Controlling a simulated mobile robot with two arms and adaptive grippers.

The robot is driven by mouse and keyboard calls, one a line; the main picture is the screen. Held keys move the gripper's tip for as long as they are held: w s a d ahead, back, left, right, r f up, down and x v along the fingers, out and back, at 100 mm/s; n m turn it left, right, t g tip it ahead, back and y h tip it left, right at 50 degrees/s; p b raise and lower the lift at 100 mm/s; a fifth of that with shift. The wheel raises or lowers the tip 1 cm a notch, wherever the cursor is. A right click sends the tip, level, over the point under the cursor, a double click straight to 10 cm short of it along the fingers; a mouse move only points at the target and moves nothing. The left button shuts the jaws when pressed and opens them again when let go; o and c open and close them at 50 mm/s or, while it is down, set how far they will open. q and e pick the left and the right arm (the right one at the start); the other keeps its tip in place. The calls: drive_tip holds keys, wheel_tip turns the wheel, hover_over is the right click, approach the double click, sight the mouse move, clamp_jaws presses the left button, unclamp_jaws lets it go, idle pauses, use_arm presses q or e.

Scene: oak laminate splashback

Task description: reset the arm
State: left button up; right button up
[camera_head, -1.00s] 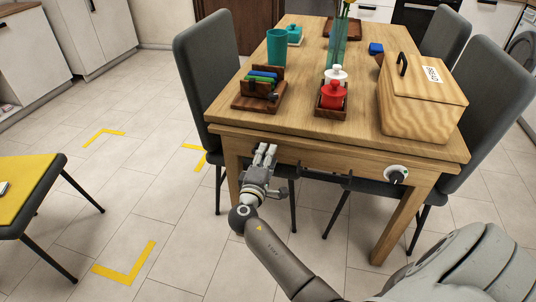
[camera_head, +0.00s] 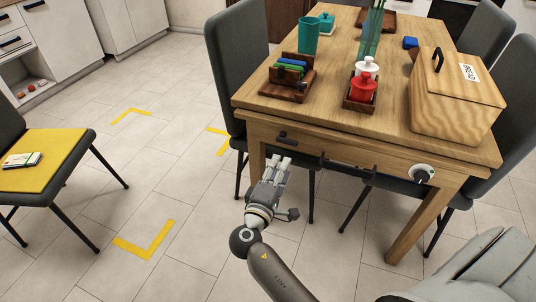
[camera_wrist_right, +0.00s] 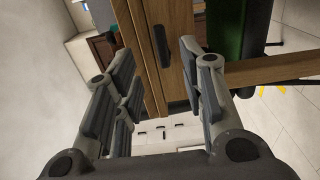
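My right gripper (camera_head: 281,162) reaches in from the bottom of the head view, in front of the table's drawer front and just below a dark drawer handle (camera_head: 287,138). In the right wrist view its fingers (camera_wrist_right: 160,90) are spread wide with nothing between them. Beyond them that view shows the wooden table front (camera_wrist_right: 180,60) and a dark handle (camera_wrist_right: 161,45). The gripper looks apart from the table. My left gripper is not in view.
The wooden table (camera_head: 330,120) holds a teal cup (camera_head: 309,36), a red jar (camera_head: 362,90), a dark wooden organizer (camera_head: 288,80) and a wooden box (camera_head: 455,100). Grey chairs (camera_head: 240,60) stand around it. A yellow-seated chair (camera_head: 45,160) is at left. Tiled floor between is clear.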

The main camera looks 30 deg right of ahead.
drive_tip(key=s+a+f+m+g+y, duration=0.2)
drive_tip(key=s+f+y, duration=0.3)
drive_tip(key=f, duration=0.4)
drive_tip(key=s+a+f+m+g+y, duration=0.1)
drive_tip(key=s+a+f+g+y, duration=0.15)
drive_tip(key=s+f, duration=0.65)
drive_tip(key=s+a+f+m+g+y, duration=0.1)
drive_tip(key=s+f+m+g+y, duration=0.25)
drive_tip(key=f, duration=0.65)
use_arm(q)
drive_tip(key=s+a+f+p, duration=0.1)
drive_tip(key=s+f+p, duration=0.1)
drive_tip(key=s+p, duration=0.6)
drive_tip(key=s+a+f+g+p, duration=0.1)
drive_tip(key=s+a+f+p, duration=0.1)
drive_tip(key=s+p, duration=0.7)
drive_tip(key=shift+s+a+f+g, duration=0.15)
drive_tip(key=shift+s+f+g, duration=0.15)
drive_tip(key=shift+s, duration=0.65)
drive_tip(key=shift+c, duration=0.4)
use_arm(e)
drive_tip(key=s+f+g+y, duration=0.1)
drive_tip(key=s+f, duration=0.2)
drive_tip(key=s, duration=1)
drive_tip(key=s+f+g+y, duration=0.1)
drive_tip(key=s+f, duration=0.3)
drive_tip(key=s, duration=0.9)
drive_tip(key=shift+s+a+n+g+y, duration=0.25)
drive_tip(key=shift+a+n+g+y, duration=0.05)
drive_tip(key=shift+n+y, duration=0.1)
